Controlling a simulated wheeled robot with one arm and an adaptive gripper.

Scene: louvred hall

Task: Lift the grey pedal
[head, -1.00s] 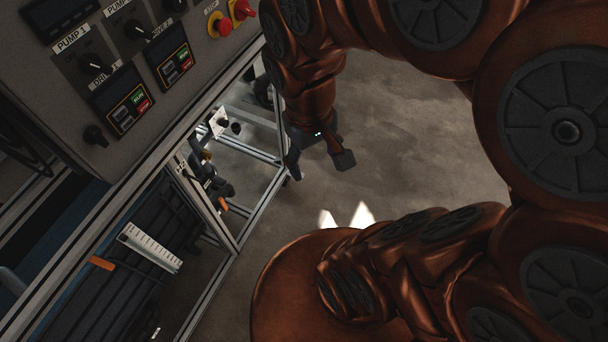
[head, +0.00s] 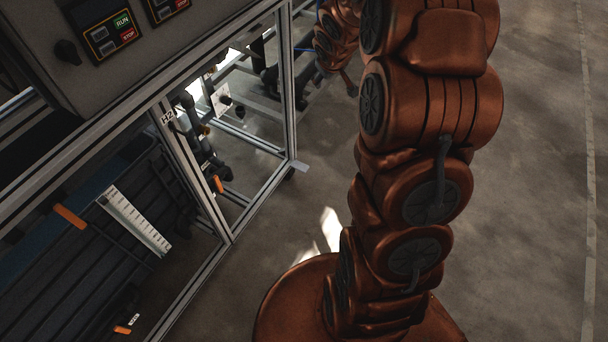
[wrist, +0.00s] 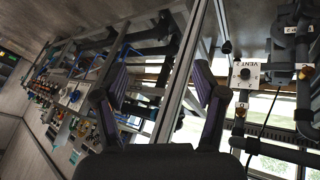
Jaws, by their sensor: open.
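I cannot make out a grey pedal for certain in either view. My gripper (wrist: 160,95) is open in the wrist view, its two dark fingers wide apart. Nothing is held between them. An aluminium post (wrist: 182,72) shows in the gap beyond the fingers; I cannot tell how far off it is. In the head view the end of my arm is at the top, just right of the frame, and is mostly hidden.
The aluminium frame (head: 232,232) carries a control panel (head: 150,55), dark pipes (head: 205,150) and a white scale (head: 134,220). The wrist view shows a white VENT plate (wrist: 245,76) and crowded shelves (wrist: 45,90). Open concrete floor (head: 530,200) lies right.

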